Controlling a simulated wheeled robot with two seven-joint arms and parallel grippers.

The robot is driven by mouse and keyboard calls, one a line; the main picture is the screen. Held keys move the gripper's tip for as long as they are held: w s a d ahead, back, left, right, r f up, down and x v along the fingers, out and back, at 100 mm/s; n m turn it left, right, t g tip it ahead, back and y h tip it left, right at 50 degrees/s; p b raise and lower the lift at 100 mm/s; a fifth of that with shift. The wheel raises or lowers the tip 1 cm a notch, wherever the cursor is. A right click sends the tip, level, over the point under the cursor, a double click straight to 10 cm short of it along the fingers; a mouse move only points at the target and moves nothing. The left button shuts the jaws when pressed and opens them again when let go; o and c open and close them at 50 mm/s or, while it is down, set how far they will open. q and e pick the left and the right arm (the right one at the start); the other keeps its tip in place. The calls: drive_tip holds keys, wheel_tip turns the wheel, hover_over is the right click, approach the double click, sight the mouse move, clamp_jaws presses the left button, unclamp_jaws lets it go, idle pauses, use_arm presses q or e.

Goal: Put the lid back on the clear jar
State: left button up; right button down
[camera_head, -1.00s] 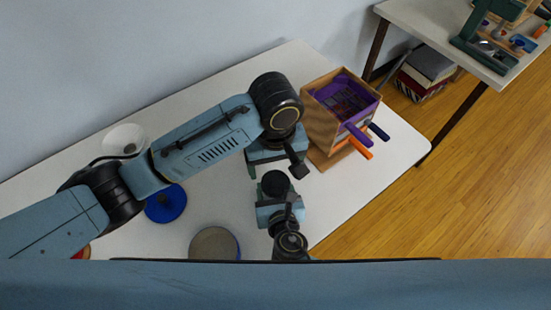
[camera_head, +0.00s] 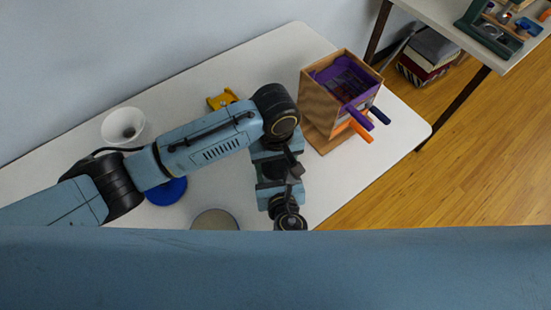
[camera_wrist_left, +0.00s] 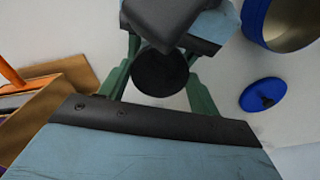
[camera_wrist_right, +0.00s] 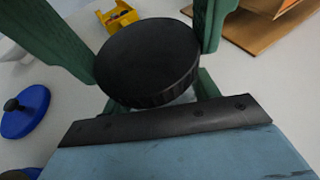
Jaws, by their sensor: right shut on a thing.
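The black round lid (camera_wrist_right: 148,60) fills the middle of the right wrist view and lies flat, level; it also shows in the left wrist view (camera_wrist_left: 160,72). A pale, see-through sliver of the clear jar (camera_wrist_right: 186,96) shows just under its edge; the rest is hidden. I cannot tell whether the lid is fully seated. My right gripper (camera_head: 281,190) is below the lid, shut on the jar. My left gripper (camera_head: 275,160) comes from above, its green fingers apart on either side of the lid, with gaps in the left wrist view.
A wooden box with purple and orange handles (camera_head: 318,100) stands right of the grippers. A yellow holder (camera_head: 222,98), white funnel-like cup (camera_head: 118,131), blue knobbed lid (camera_head: 168,192) and round blue-rimmed container (camera_head: 214,220) sit on the white table.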

use_arm(q)
drive_tip(key=c, duration=0.4)
drive_tip(key=m, duration=0.6)
drive_tip(key=shift+c, duration=0.2)
drive_tip(key=o, duration=1.1)
drive_tip(key=shift+r, duration=2.25)
